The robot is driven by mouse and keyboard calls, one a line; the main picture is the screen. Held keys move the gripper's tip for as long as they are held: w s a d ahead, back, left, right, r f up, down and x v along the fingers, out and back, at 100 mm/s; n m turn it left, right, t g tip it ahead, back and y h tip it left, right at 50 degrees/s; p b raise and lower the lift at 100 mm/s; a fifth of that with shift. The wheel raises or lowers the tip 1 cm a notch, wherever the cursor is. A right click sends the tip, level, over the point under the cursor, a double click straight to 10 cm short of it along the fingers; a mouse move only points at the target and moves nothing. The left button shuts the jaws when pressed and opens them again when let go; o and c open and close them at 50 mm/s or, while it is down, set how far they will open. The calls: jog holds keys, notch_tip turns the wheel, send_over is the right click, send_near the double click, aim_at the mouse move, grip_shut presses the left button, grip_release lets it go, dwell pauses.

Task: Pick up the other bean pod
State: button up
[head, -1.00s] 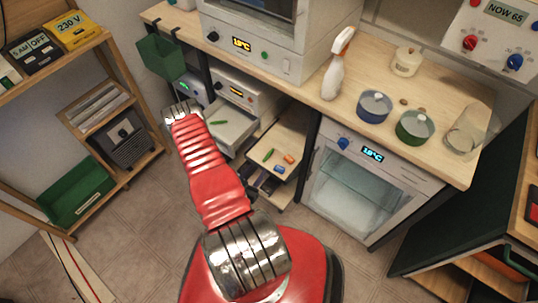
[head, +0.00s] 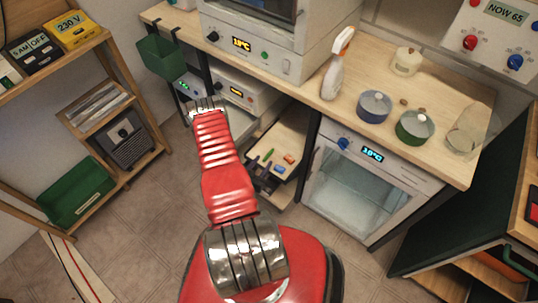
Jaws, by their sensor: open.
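A small slim pod (head: 268,155) lies on the pull-out shelf (head: 293,135) under the bench, near an orange block and a blue block. Its colour is hard to make out now. A second green pod showed earlier on a white tray under the bench, left of that shelf; my red arm now hides that spot. My gripper (head: 205,104) is open at the far end of the arm, in front of the bench's lower left part. I see nothing held in it. It is left of the pull-out shelf and apart from the pod there.
An orange block (head: 289,159) and a blue block (head: 279,169) share the shelf. A green bin (head: 160,56) hangs at the bench's left end, close to my gripper. A glass-doored oven (head: 350,188) stands right of the shelf.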

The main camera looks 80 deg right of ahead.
aim_at(268, 155)
jog(key=shift+x, duration=2.2)
jog(key=shift+c, duration=0.6)
grip_shut()
